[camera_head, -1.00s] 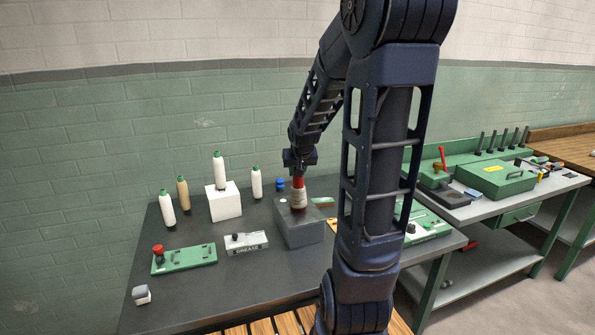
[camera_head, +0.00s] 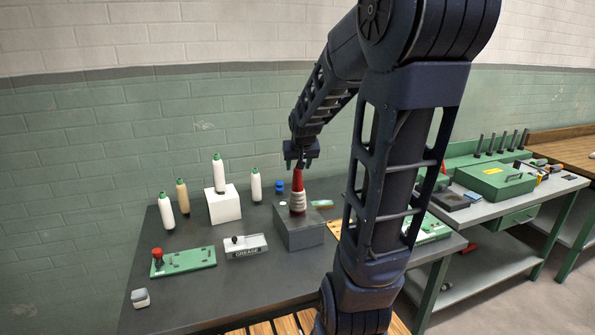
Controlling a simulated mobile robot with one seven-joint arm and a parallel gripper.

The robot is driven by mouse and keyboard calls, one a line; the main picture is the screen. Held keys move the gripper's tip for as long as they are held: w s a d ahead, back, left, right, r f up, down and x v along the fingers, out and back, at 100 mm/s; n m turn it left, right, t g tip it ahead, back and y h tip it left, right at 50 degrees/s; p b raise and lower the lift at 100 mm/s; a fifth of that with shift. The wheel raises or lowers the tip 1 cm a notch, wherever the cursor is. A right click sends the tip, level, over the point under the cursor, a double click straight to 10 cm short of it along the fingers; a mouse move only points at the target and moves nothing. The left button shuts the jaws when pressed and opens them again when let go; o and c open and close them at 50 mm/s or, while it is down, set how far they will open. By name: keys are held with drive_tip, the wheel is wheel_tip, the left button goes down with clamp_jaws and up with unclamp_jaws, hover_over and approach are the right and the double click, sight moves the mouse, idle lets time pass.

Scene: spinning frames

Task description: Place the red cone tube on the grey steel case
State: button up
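The red cone tube (camera_head: 298,196), red at the top with a pale banded body, stands upright on the grey steel case (camera_head: 299,236). The case is a plain grey box on the dark table. My gripper (camera_head: 301,167) is above the tube with its fingers pointing down. The fingers look apart, and the tube's tip is at or just below them. No finger appears closed on the tube.
A white block (camera_head: 223,207) with a white tube on it stands left of the case, with other tubes nearby. A GREASE box (camera_head: 246,247) and a green plate (camera_head: 184,261) lie in front. A blue-capped item (camera_head: 279,187) stands behind the case.

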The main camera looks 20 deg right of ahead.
drive_tip(key=d+v, duration=0.1)
drive_tip(key=v, duration=0.6)
drive_tip(key=s+a+n+g, duration=0.1)
drive_tip(key=s+a, duration=0.1)
drive_tip(key=s, duration=0.7)
drive_tip(key=s+a+f+g+y, duration=0.1)
drive_tip(key=s+a, duration=0.1)
drive_tip(key=s, duration=0.7)
drive_tip(key=shift+s+f+n, duration=0.2)
drive_tip(key=shift+f+n, duration=0.05)
drive_tip(key=shift+n, duration=0.15)
